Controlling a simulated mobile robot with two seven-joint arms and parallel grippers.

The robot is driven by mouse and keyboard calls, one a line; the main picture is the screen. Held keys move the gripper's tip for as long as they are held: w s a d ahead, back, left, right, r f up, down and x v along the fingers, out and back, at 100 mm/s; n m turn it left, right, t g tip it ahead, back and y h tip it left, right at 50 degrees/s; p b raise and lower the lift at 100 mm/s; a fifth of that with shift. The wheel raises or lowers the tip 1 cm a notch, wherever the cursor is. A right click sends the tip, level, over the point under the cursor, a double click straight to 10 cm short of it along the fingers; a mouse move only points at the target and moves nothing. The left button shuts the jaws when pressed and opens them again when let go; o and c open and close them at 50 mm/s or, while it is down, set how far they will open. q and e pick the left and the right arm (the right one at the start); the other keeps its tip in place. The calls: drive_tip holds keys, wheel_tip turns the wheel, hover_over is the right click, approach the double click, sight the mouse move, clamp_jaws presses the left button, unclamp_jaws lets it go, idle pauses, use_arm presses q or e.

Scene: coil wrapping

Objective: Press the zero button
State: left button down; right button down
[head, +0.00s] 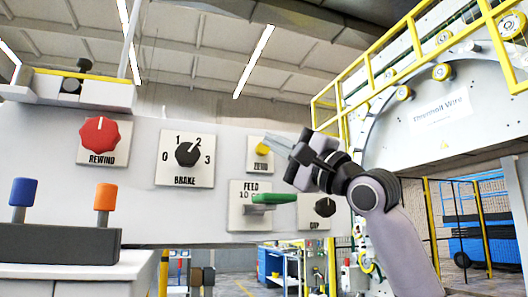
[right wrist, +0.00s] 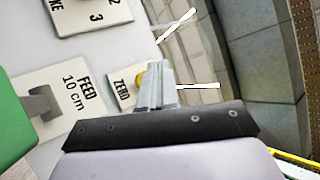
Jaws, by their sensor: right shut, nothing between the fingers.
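The zero button (head: 262,149) is a yellow knob on a white plate marked ZERO, on the pale control panel. My right gripper (head: 272,140) is shut and empty, with its fingertips right in front of the button's plate. In the right wrist view the closed fingers (right wrist: 155,75) overlap the yellow button (right wrist: 139,79), and only part of the button shows beside them. I cannot tell whether the fingertips touch the button. My left gripper is not in view.
A black BRAKE dial (head: 188,153) and a red REWIND knob (head: 100,135) are to the left. A large wire machine (head: 440,125) stands at right.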

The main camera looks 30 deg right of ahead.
drive_tip(key=shift+s+a+b, duration=0.2)
drive_tip(key=shift+s+b, duration=0.05)
drive_tip(key=shift+s, duration=0.55)
drive_tip(key=shift+s+a+b, duration=0.15)
drive_tip(key=shift+s+b, duration=0.1)
drive_tip(key=shift+s, duration=0.55)
